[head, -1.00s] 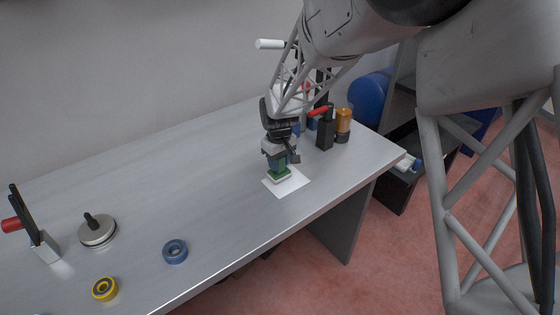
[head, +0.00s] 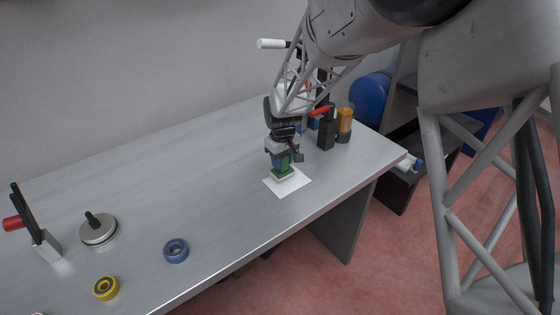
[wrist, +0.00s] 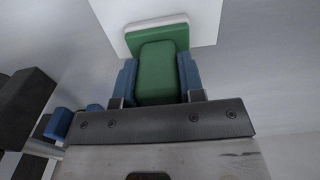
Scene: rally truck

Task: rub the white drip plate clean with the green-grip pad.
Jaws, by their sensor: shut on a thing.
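The white drip plate (head: 294,186) lies flat on the grey bench near its front right edge. The green-grip pad (head: 284,171) is on or just over the plate's back part; contact is hard to tell. My gripper (head: 282,160) is shut on the pad's green grip from above. In the wrist view the green grip (wrist: 157,72) sits between my two blue fingertips (wrist: 157,80), with the pad's pale base at its far side. The plate (wrist: 203,12) shows partly behind it. No marks on the plate can be made out.
A black block with a red handle (head: 326,130) and an amber-topped cylinder (head: 344,122) stand right behind my gripper. A blue ring (head: 176,251), a yellow ring (head: 106,288) and a round metal lid (head: 98,230) lie to the left. The bench between is clear.

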